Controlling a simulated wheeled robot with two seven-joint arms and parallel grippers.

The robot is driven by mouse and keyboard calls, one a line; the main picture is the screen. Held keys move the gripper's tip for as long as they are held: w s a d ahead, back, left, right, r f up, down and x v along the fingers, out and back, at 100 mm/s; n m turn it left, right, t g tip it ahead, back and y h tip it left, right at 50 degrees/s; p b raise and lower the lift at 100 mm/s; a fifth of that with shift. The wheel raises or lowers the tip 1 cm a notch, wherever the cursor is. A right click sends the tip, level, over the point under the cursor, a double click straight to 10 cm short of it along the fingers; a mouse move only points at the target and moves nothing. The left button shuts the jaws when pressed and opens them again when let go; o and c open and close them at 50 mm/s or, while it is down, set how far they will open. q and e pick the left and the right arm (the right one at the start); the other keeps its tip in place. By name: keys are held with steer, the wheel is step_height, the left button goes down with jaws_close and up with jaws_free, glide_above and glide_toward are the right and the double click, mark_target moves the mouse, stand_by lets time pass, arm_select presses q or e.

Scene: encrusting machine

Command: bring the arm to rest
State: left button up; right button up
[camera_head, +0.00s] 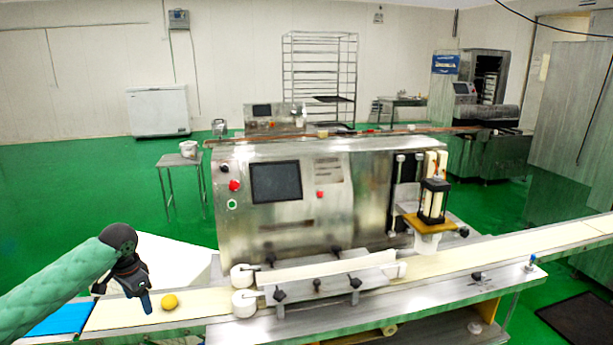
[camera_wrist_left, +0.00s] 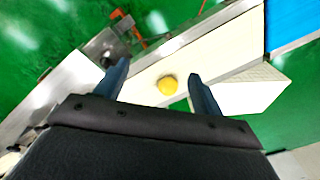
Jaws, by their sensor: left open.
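My left arm comes in from the left in the head view, in a green sleeve. Its left gripper (camera_head: 140,300) hangs over the conveyor belt (camera_head: 120,312), just left of a yellow ball (camera_head: 169,301). In the left wrist view the two blue-grey fingers of the left gripper (camera_wrist_left: 160,92) stand wide apart. The yellow ball (camera_wrist_left: 167,85) shows on the belt between them in the picture. Nothing is held in the fingers. My right gripper is in neither view.
The steel encrusting machine (camera_head: 305,200) with a dark screen stands behind the belt. White rollers and guide rails (camera_head: 330,272) sit on the belt to the right of the ball. A blue surface (camera_head: 60,319) lies at the belt's left end. Green floor is open at the back left.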

arm_select(q)
steer(key=w+d+r+t+y, duration=0.2)
steer(key=w+d+r+t, duration=0.2)
steer(key=w+r+t, duration=0.25)
steer(key=s+d+f, duration=0.7)
steer(key=d+f, duration=0.4)
steer(key=d, duration=0.1)
steer(key=s+d+f+n+g+h, duration=0.1)
steer(key=s+d+f, duration=0.3)
steer(key=s+f, duration=0.6)
steer(key=s+d+f+n+g+h, duration=0.1)
steer(key=s+d+f+g, duration=0.2)
steer(key=s+f, duration=0.8)
steer(key=s+d+f+n+g+h, duration=0.1)
steer(key=s+d+f, duration=0.5)
steer(key=s, duration=1.4)
step_height(320, 180, down, 5)
steer(key=shift+s+r+n+g, duration=0.2)
steer(key=shift+s+n+g, duration=0.05)
steer(key=shift+n+g, duration=0.4)
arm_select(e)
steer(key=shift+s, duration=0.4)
